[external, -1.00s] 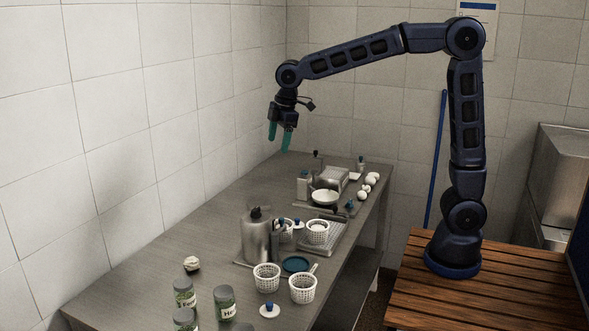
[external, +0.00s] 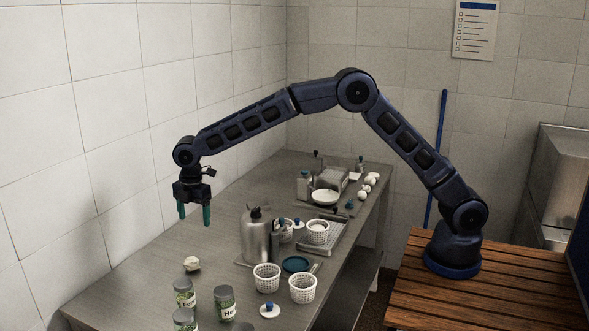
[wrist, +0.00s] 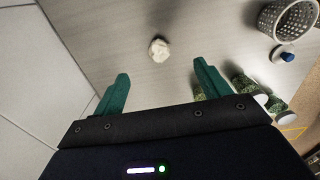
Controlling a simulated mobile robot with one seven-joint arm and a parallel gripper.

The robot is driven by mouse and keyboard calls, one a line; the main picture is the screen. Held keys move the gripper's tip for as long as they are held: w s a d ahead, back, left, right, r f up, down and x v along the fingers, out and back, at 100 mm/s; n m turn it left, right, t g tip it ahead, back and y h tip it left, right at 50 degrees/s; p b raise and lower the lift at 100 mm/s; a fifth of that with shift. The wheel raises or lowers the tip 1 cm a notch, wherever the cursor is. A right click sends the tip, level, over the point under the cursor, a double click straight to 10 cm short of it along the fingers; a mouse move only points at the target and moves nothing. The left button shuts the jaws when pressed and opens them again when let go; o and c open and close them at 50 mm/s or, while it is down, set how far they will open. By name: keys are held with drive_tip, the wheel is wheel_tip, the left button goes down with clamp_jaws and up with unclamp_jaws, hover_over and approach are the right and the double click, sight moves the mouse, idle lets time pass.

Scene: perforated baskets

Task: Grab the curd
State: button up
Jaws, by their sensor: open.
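The curd looks to be the small off-white lump (external: 192,264) lying alone on the metal table, toward the wall side. It also shows in the wrist view (wrist: 159,49), ahead of the fingers and between their lines. My gripper (external: 194,215) has two green fingers, pointing down and spread apart with nothing between them. It hangs above the table and above the lump, with a clear gap. The fingers also show in the wrist view (wrist: 160,84).
Several labelled jars (external: 224,303) stand close to the lump, on its near side. White perforated baskets (external: 303,288), a steel canister (external: 256,236) and a blue-knobbed white lid (external: 269,310) lie to the right. The tiled wall (external: 60,170) rises on the left. The table behind the lump is bare.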

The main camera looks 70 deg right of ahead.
drive_tip(key=n, duration=0.1)
approach(187, 261)
drive_tip(key=shift+w+a+f, duration=0.2)
drive_tip(key=shift+a+f, duration=0.2)
drive_tip(key=shift+a, duration=0.2)
wheel_tip(187, 261, down, 5)
drive_tip(key=shift+r, duration=0.1)
drive_tip(key=shift+s+d+f, duration=0.1)
drive_tip(key=shift+d+f, duration=0.1)
drive_tip(key=shift+f, duration=0.75)
drive_tip(key=shift+w+d+f, duration=0.1)
drive_tip(key=shift+d+f, duration=0.1)
drive_tip(key=shift+f, duration=0.7)
drive_tip(key=shift+s+d+f, duration=0.1)
drive_tip(key=shift+d+f, duration=0.05)
drive_tip(key=shift+f, duration=0.8)
drive_tip(key=c, duration=1)
